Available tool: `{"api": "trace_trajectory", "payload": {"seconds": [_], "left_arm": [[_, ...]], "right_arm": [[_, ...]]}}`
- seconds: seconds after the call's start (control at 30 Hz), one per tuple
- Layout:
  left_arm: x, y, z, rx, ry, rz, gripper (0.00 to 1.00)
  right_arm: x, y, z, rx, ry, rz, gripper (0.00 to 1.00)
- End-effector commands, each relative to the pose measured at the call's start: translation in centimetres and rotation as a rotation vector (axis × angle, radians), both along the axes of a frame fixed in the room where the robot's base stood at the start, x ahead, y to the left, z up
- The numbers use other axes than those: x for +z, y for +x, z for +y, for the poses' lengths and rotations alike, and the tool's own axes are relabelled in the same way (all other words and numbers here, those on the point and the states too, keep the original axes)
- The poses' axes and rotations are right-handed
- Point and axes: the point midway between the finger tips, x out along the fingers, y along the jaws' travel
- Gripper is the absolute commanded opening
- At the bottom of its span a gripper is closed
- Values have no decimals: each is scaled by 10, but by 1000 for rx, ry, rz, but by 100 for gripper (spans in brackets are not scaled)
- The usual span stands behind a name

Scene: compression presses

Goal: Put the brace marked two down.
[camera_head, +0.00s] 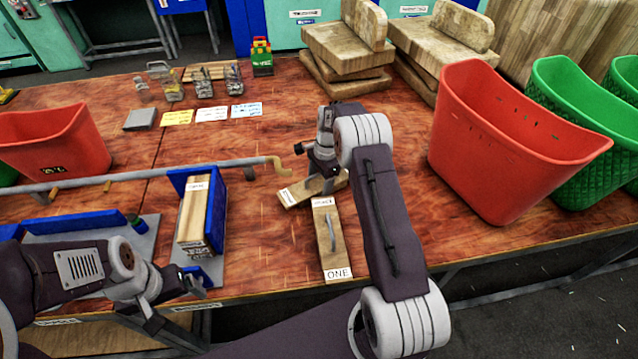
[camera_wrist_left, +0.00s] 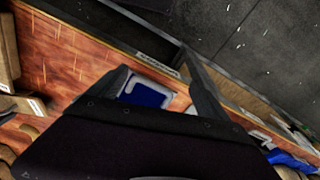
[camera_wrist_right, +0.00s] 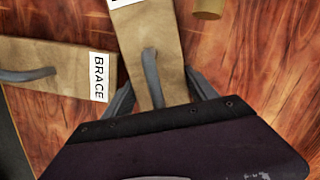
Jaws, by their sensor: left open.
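Two wooden braces with handles lie on the bench in the head view. One (camera_head: 329,240) reads ONE at its near end. The other brace (camera_head: 300,190) lies across its far end, mostly under my right gripper (camera_head: 325,170); its number is hidden. In the right wrist view this brace (camera_wrist_right: 135,35) and its grey handle lie between the spread fingers of my right gripper (camera_wrist_right: 160,80), which look clear of the handle. Brace ONE (camera_wrist_right: 45,68) is left, with a BRACE label. My left gripper (camera_head: 193,283) is open and empty by the bench's front edge, near a blue press.
The blue press (camera_head: 217,215) holding a wood block stands left of the braces, with a long bar (camera_head: 140,175) behind it. A red bin (camera_head: 510,140) stands right, another red bin (camera_head: 50,140) left. Stacked wood (camera_head: 345,50) is behind. Bench right of brace ONE is clear.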

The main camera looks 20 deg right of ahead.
Motion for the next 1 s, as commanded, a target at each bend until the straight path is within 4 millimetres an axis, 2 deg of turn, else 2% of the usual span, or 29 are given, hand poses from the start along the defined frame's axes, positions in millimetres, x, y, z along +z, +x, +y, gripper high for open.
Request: {"api": "trace_trajectory", "payload": {"seconds": [0.37,0.47,0.7,0.8,1.0], "left_arm": [[2,0,0,0,0,0,89],[1,0,0,0,0,0,89],[4,0,0,0,0,0,89],[5,0,0,0,0,0,89],[7,0,0,0,0,0,89]], "right_arm": [[6,0,0,0,0,-1,73],[23,2,-3,-1,-1,-4,73],[86,3,-12,-1,-1,-4,73],[105,3,-15,-1,-1,-2,73],[122,3,-18,-1,0,0,73]]}}
